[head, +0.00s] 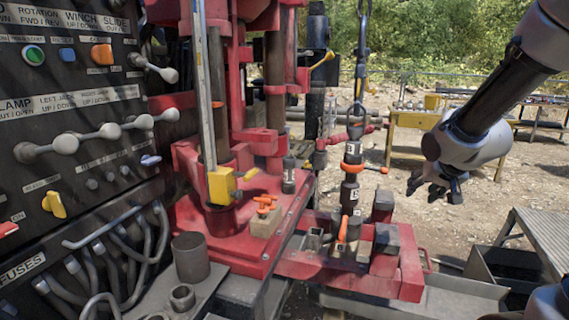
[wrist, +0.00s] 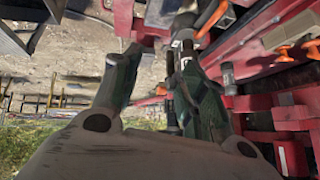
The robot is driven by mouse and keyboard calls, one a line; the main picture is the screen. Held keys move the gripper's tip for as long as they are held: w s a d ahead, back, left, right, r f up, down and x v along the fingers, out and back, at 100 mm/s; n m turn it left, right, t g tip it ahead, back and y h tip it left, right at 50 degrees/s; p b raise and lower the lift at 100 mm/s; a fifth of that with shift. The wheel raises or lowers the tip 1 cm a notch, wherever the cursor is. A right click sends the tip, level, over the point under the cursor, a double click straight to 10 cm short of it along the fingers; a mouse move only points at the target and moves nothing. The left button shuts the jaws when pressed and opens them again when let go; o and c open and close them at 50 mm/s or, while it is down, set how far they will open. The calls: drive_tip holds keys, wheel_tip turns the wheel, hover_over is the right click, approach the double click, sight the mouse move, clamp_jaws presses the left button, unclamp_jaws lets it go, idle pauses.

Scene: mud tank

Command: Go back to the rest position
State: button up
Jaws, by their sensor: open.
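My gripper (head: 434,186) hangs at the end of my arm on the right side of the head view, in the air to the right of the red drill rig (head: 215,235). It is open. In the wrist view the two dark fingers of my gripper (wrist: 158,58) stand apart, and nothing shows held between them. Part of the red rig lies beyond the fingers in that view. The fingertips are small and dark in the head view.
A black control panel (head: 100,85) with levers fills the left. A vertical black drill rod (head: 350,185) stands left of my gripper. A yellow workbench (head: 410,120) is behind. A metal grating (head: 540,235) and a dark trough (head: 505,265) are at lower right. Gravel ground lies between.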

drive_tip(key=s+r+n+g, duration=0.2)
drive_tip(key=s+r, duration=0.1)
drive_tip(key=s, duration=0.9)
drive_tip(key=s+r+n+g, duration=0.1)
drive_tip(key=s+r+g, duration=0.1)
drive_tip(key=s, duration=1.1)
drive_tip(key=shift+r+n, duration=0.4)
drive_tip(key=shift+r, duration=0.35)
